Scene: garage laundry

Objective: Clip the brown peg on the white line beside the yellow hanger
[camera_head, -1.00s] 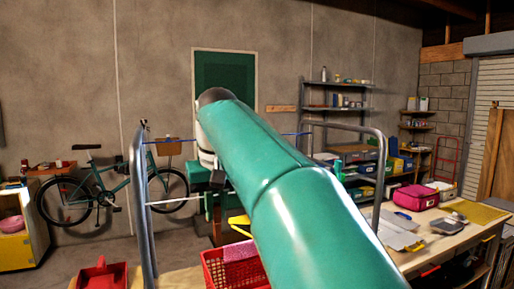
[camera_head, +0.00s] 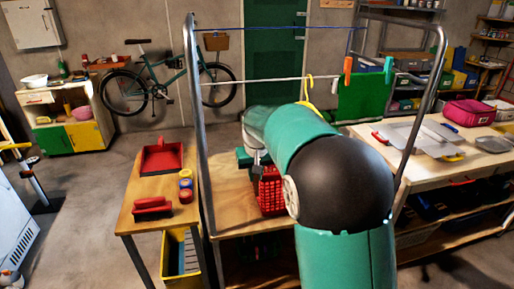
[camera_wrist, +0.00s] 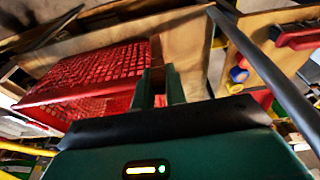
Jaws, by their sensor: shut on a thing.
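The white line (camera_head: 262,80) runs across the metal rack. The yellow hanger (camera_head: 309,87) hangs from it near the middle, its lower part hidden behind my arm. In the head view my gripper (camera_head: 257,172) is low, below the line and left of the hanger, by the red basket.
The red basket (camera_head: 271,192) stands on the wooden bench inside the rack. The rack's left post (camera_head: 196,130) rises close to my gripper. A blue line (camera_head: 262,28) runs above the white one. A side table holds a red dustpan (camera_head: 161,158) and a brush (camera_head: 152,207).

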